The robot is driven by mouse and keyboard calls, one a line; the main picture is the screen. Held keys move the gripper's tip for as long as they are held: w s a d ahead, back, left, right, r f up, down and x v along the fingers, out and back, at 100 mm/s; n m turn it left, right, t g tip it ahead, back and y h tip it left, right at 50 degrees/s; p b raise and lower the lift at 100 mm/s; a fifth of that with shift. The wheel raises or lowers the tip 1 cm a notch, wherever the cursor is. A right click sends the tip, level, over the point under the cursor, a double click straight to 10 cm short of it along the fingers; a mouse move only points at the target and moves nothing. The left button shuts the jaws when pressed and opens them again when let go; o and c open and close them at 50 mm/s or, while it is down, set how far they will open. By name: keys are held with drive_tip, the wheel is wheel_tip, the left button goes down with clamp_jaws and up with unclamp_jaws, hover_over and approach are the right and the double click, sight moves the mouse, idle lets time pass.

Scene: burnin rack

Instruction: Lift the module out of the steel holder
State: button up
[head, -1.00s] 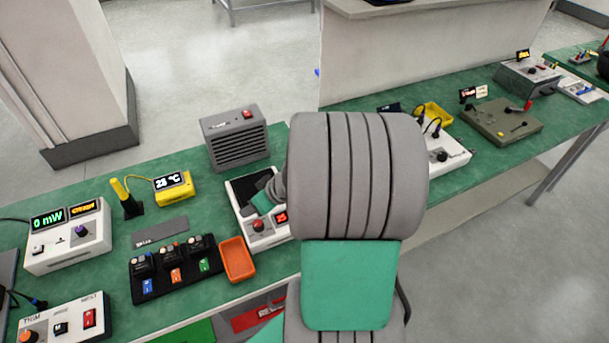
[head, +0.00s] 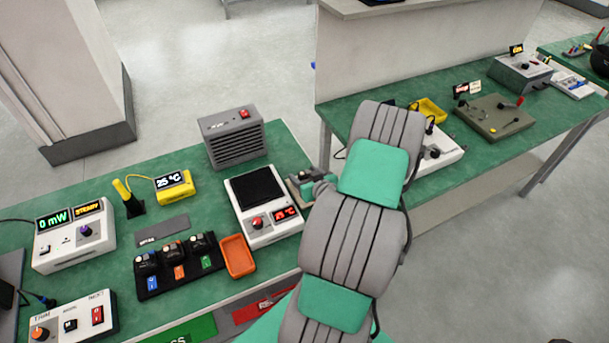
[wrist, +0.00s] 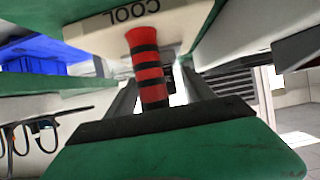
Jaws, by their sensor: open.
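In the wrist view, my gripper (wrist: 160,100) is open, its two dark fingers reaching away from the green palm. A red cylinder with black bands (wrist: 147,65) shows between the fingers; I cannot tell whether it touches them or whether it is part of the module. Just beyond it is a pale surface with upside-down "COOL" lettering (wrist: 122,16). In the head view my arm bends to the right of the hot plate, and my fingertips cannot be made out. I cannot pick out the steel holder or its module for certain in either view.
The white hot plate (head: 279,229) has a bare black top. Left of it are an orange tray (head: 238,256), a black rack (head: 150,283) with three coloured-tag units, and a yellow thermometer (head: 176,187). A grey fan box (head: 235,137) stands behind. A blue object (wrist: 60,55) shows in the wrist view.

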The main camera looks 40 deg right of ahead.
drive_tip(key=shift+c, duration=0.5)
clamp_jaws()
